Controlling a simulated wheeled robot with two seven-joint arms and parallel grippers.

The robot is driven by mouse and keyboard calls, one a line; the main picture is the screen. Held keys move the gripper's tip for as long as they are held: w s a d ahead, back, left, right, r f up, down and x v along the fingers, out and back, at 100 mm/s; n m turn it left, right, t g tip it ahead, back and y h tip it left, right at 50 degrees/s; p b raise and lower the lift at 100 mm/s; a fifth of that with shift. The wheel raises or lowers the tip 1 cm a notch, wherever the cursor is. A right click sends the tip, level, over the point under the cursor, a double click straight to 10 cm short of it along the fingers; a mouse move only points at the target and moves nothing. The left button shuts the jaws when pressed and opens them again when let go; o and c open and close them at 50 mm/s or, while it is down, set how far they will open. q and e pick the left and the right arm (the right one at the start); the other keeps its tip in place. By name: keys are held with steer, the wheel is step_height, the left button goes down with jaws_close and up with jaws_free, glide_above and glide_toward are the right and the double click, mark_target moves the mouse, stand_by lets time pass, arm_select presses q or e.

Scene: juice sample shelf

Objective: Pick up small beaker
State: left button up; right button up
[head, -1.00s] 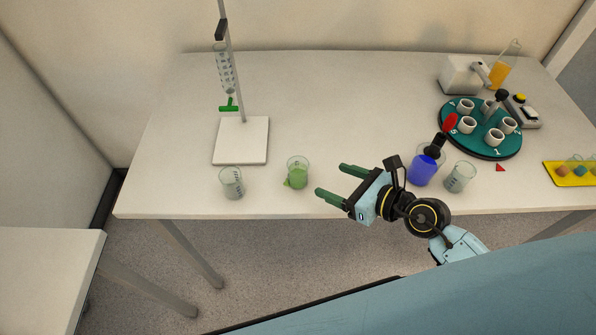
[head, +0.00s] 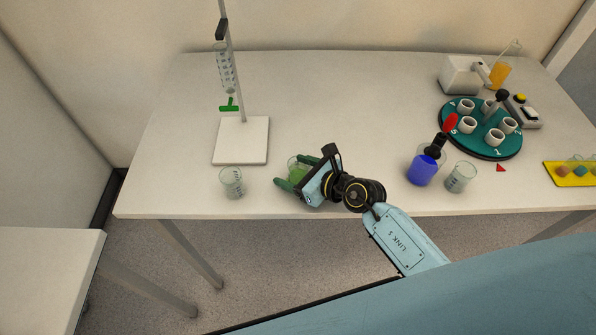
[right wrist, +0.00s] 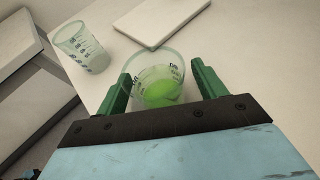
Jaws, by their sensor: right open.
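A small clear beaker with green liquid (head: 297,168) stands on the table near its front edge, partly hidden by my right gripper in the head view. My right gripper (head: 303,171) is open, with its green fingers on either side of this beaker. In the right wrist view the beaker (right wrist: 158,82) sits between the two fingers (right wrist: 160,88), with a gap on each side. An empty clear beaker (head: 231,183) stands to its left, and it also shows in the right wrist view (right wrist: 80,48). My left gripper is not in view.
A burette stand with a white base (head: 241,141) stands behind the beakers. To the right are a flask of blue liquid (head: 421,170), another clear beaker (head: 460,178), a green round rack (head: 479,147) and a yellow tray (head: 566,181). The table's front edge is close.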

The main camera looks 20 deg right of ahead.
mark_target(293, 161)
steer(key=shift+w+a+f, duration=0.2)
steer(key=shift+w, duration=0.15)
steer(key=c, duration=1.1)
step_height(293, 161, up, 10)
steer(key=p, duration=0.3)
steer(key=shift+r, duration=0.2)
step_height(293, 161, up, 5)
steer(key=p, duration=0.5)
steer(key=shift+f, duration=0.1)
